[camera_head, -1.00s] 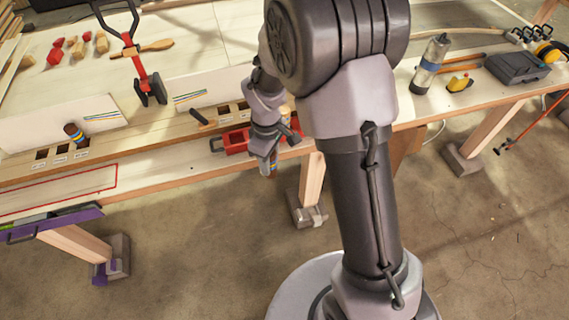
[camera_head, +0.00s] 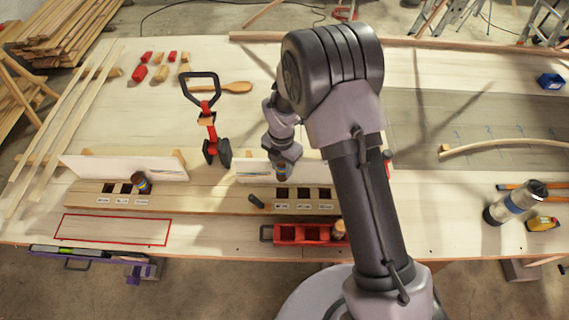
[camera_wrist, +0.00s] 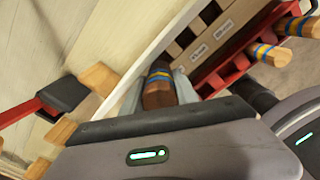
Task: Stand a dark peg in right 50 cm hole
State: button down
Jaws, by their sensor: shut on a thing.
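My gripper (camera_wrist: 157,92) is shut on a dark brown peg (camera_wrist: 158,73) with blue and yellow bands. In the head view the banded peg (camera_head: 282,171) hangs below my gripper, in front of the right white board and just behind the right hole block. That right block (camera_head: 265,208) has three square holes in a row, with small labels in front that are too small to read here. All three holes look empty. The left hole block (camera_head: 85,192) has a dark banded peg (camera_head: 141,182) standing in its rightmost hole; its other two holes look empty.
A red tray (camera_head: 287,234) with a light banded peg (camera_head: 338,229) is in front of the right block. A short dark rod (camera_head: 256,201) lies by the right block's left end.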

jog(key=shift+s+f+b, duration=0.45)
jog(key=shift+s, duration=0.1)
notch_tip(320, 180, down, 7)
jog(key=b, duration=0.5)
jog(key=shift+f, duration=0.2)
jog(key=shift+w+f+b, duration=0.1)
jog(key=shift+f+b, duration=0.3)
jog(key=shift+f, duration=0.15)
jog(key=c, duration=0.9)
grip_release()
jog(key=shift+o, duration=0.2)
jog(key=shift+r, duration=0.1)
notch_tip(320, 180, up, 9)
jog(key=p, duration=0.6)
